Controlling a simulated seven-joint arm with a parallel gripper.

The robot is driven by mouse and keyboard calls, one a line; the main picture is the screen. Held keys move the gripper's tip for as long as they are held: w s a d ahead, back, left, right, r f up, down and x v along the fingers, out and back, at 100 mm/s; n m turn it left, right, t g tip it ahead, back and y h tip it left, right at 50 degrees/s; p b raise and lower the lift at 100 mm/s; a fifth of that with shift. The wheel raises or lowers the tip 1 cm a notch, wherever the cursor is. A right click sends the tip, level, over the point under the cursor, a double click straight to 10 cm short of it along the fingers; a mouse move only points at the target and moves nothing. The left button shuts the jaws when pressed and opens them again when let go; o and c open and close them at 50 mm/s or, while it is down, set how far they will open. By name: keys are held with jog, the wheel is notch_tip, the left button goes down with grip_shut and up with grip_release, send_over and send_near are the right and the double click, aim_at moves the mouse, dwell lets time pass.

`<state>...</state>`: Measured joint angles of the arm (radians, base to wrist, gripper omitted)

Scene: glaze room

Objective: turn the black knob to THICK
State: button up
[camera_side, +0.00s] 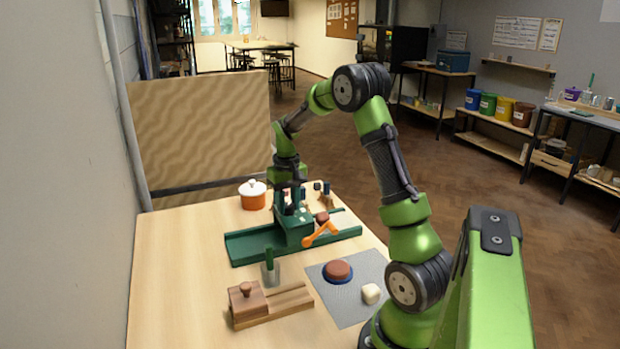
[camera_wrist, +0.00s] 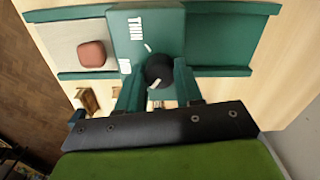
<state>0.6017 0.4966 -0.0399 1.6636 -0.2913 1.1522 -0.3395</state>
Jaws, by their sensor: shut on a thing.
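The black knob (camera_wrist: 159,69) sits on the top of a green machine housing (camera_wrist: 117,22) in the wrist view. A white pointer line shows on its lower part, toward my gripper. A white tick and a large white word label (camera_wrist: 137,27) are on the panel to its upper left; a second white label (camera_wrist: 125,66) is to its left, too small to read. My gripper (camera_wrist: 158,78) is shut on the knob, one finger on each side. In the side view my gripper (camera_side: 291,207) is down over the green machine (camera_side: 293,233), hiding the knob.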

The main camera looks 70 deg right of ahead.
aim_at(288, 205)
jog(key=shift+r+n, duration=0.1)
jog(key=shift+n, duration=0.5)
jog(key=o, duration=1)
jog(key=shift+o, duration=0.2)
notch_tip(288, 205, up, 17)
